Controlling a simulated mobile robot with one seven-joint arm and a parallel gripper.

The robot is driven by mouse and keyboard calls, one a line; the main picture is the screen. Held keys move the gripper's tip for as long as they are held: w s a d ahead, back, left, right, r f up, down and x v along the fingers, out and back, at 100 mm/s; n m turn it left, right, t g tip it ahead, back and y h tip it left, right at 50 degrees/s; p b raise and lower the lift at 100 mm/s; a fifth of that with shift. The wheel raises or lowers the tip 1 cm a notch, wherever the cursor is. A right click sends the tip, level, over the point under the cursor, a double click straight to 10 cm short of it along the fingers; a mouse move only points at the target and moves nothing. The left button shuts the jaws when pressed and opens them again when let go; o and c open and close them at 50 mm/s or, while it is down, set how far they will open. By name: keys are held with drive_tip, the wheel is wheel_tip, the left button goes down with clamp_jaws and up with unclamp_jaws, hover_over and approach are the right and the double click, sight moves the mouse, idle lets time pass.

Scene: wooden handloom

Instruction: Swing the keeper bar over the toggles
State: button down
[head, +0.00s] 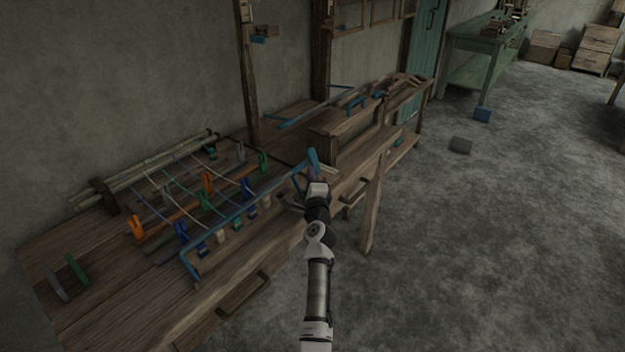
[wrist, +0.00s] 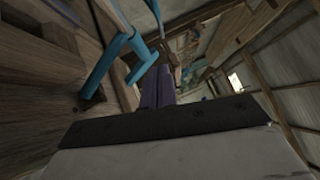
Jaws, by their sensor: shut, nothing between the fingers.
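The long blue keeper bar (head: 284,187) runs slantwise along the front of the loom on the wooden bench. A blue upright piece (head: 313,158) stands at its right end. Behind and beside the bar are several coloured toggles, among them an orange one (head: 136,227), a blue one (head: 181,232) and a green one (head: 263,160). My gripper (head: 315,178) is at the bar's right end, shut and empty. In the wrist view, its closed fingers (wrist: 158,88) point forward beside blue bar parts (wrist: 108,65). I cannot tell if they touch.
The wooden bench (head: 70,325) carries pale rods (head: 150,168) at the back and a grey and a green clip (head: 76,268) at the left. A wooden post (head: 248,75) rises behind. More blue handles (head: 356,103) lie further right. The grey floor (head: 480,250) at right is mostly open.

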drive_tip(key=shift+w+a+r, duration=0.1)
drive_tip(key=shift+w+a, duration=0.5)
drive_tip(key=shift+a, duration=0.25)
drive_tip(key=shift+w+a+b, duration=0.1)
drive_tip(key=shift+b, duration=0.2)
